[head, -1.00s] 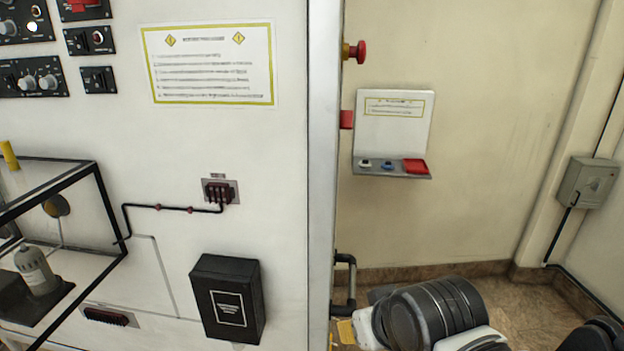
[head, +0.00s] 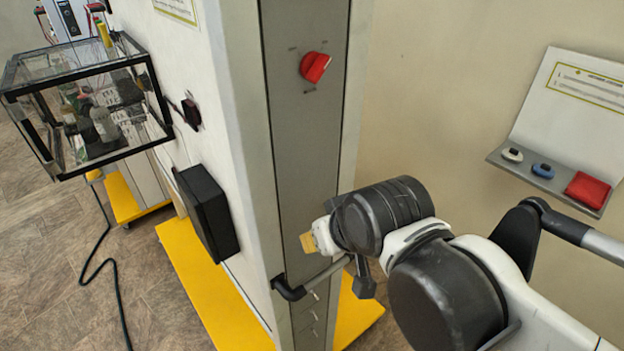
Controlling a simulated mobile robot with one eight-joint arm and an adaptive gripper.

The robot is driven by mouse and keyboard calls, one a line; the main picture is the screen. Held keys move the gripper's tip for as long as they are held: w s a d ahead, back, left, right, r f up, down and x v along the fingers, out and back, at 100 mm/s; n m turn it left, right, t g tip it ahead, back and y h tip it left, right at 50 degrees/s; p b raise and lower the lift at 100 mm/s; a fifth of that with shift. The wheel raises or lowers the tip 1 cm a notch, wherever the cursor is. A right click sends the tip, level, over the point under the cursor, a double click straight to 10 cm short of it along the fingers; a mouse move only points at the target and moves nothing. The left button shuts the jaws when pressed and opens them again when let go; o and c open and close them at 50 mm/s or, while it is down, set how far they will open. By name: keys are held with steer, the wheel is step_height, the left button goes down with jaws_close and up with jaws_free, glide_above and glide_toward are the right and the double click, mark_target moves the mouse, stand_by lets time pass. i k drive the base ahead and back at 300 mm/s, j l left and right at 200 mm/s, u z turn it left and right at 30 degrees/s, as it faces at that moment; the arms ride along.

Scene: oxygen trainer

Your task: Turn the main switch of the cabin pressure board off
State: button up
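A red rotary switch (head: 315,67) sits high on the grey narrow side face of the white cabinet (head: 235,120). Its handle is tilted, and small labels around it are too small to read. I cannot tell from the labels which position it is in. The end of my arm with my gripper (head: 318,240) is below the switch, in front of the same grey side face and apart from the switch. A small tan piece shows at its tip. The fingers are mostly hidden behind my own wrist, so their opening does not show.
A black handle bar (head: 290,292) juts from the cabinet's side below my gripper. A black box (head: 206,210) is on the front face. A glass case (head: 85,100) stands left. A wall shelf (head: 548,180) with a red item is at right. A yellow base (head: 205,290) rims the floor.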

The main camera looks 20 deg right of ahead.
mark_target(313, 64)
steer(key=k, duration=0.15)
steer(key=k+l, duration=0.1)
steer(key=l, duration=0.65)
steer(key=k+l, duration=0.1)
steer(key=l, duration=0.7)
